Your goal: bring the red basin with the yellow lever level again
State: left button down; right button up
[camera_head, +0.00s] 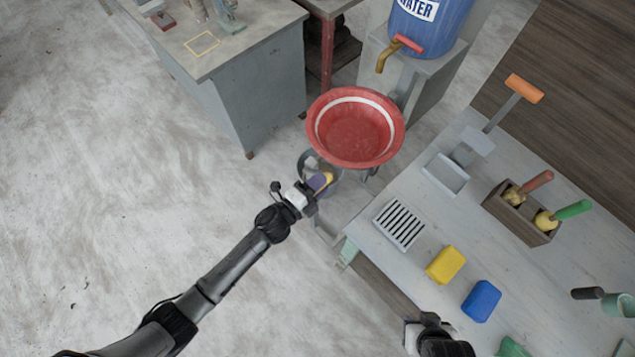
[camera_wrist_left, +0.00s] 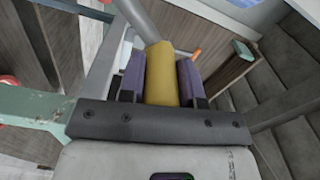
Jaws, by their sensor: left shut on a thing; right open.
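The red basin (camera_head: 355,130) with a white ring inside looks empty and sits on a dark mount beside the worktable. I cannot tell how far it is tilted. The yellow lever (camera_head: 325,181) is just below and left of the basin. My left gripper (camera_head: 318,184) is shut on it. In the left wrist view the lever (camera_wrist_left: 160,73) stands between the two purple finger pads, which hide its sides. My right gripper (camera_head: 416,336) is open at the bottom edge, partly out of view, away from the basin.
A blue water barrel (camera_head: 430,22) with a brass tap stands behind the basin. The worktable (camera_head: 395,270) on the right holds a slotted grate (camera_head: 399,225), yellow (camera_head: 446,265) and blue (camera_head: 481,301) blocks, and a wooden tool box (camera_head: 520,215). A grey cabinet (camera_head: 255,95) stands back left.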

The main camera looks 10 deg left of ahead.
pick_arm(q)
jog(key=c, duration=0.8)
grip_release()
jog(key=shift+s+d+f, duration=0.1)
jog(key=v, duration=1.3)
jog(key=shift+s+a, duration=0.25)
jog(key=shift+s, duration=0.05)
